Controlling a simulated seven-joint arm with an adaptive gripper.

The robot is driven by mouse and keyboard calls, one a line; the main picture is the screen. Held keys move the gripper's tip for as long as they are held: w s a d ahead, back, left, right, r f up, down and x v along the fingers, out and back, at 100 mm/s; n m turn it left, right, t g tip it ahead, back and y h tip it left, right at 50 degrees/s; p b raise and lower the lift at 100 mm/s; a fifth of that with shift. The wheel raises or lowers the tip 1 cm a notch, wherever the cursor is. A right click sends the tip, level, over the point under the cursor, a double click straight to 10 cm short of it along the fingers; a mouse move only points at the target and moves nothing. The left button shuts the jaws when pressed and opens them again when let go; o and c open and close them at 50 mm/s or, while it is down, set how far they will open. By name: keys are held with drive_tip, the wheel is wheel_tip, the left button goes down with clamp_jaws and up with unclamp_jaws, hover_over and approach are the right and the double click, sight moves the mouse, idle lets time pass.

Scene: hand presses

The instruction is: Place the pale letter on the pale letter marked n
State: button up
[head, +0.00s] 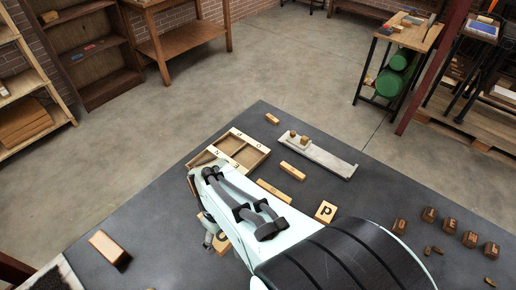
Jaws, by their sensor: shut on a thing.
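My gripper (210,238) is at the near left of the dark table, mostly hidden behind my own arm. It is shut on a pale wooden letter (222,246), of which only a part shows. Another pale letter block (326,211) lies face up on the table right of my arm; its dark mark looks like a d or p. A wooden case (262,152) with compartments lies beyond my gripper, with small dark marks on its pale edges. I cannot make out a pale letter marked n.
A grey metal tray (330,162) with small blocks lies right of the case. Pale wooden strips (293,171) lie nearby. Several brown letter blocks (430,214) stand at the right. A wooden block (109,247) lies at the left. The table's far corner is mostly clear.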

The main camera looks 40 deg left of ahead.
drive_tip(key=w+a+f, duration=0.1)
drive_tip(key=a+f, duration=0.1)
drive_tip(key=a, duration=0.1)
drive_tip(key=w+a+f, duration=0.2)
drive_tip(key=a+f, duration=0.1)
drive_tip(key=a, duration=0.1)
drive_tip(key=w+a+f, duration=0.1)
drive_tip(key=a+f, duration=0.2)
drive_tip(key=a, duration=0.1)
drive_tip(key=shift+w+a+f, duration=0.15)
drive_tip(key=shift+w+f, duration=0.05)
drive_tip(key=shift+f, duration=0.05)
drive_tip(key=shift+w+a+f, duration=0.15)
drive_tip(key=shift+a+f, duration=0.25)
drive_tip(key=shift+f, duration=1.65)
drive_tip(key=shift+f, duration=0.15)
drive_tip(key=o, duration=1.1)
